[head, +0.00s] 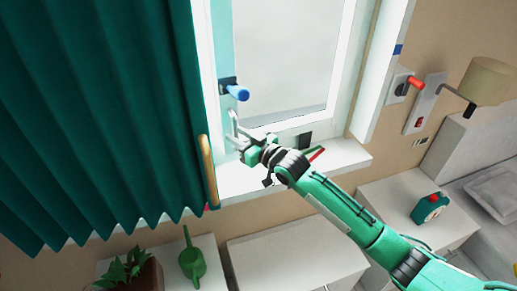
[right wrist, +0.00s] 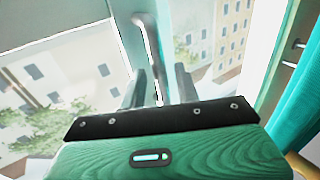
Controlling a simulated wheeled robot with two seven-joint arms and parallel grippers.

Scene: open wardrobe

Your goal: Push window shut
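The window (head: 285,60) has a white frame and a pale pane, and stands behind the sill in the head view. The right wrist view shows its frame and glass (right wrist: 65,85) close up, with buildings beyond. A silver bar-like handle (right wrist: 150,50) runs down toward my fingers. My right gripper (head: 236,141) is at the window's lower left, above the sill. In the right wrist view its two grey fingers (right wrist: 162,88) stand apart, with the handle's lower end appearing between them; contact cannot be told. My left gripper is out of view.
A green curtain (head: 95,100) hangs at the left, with a wooden bar (head: 208,170) at its edge. A blue knob (head: 238,93) sticks out above my gripper. The white sill (head: 345,155) holds small items. A wall lamp (head: 487,80) is at the right.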

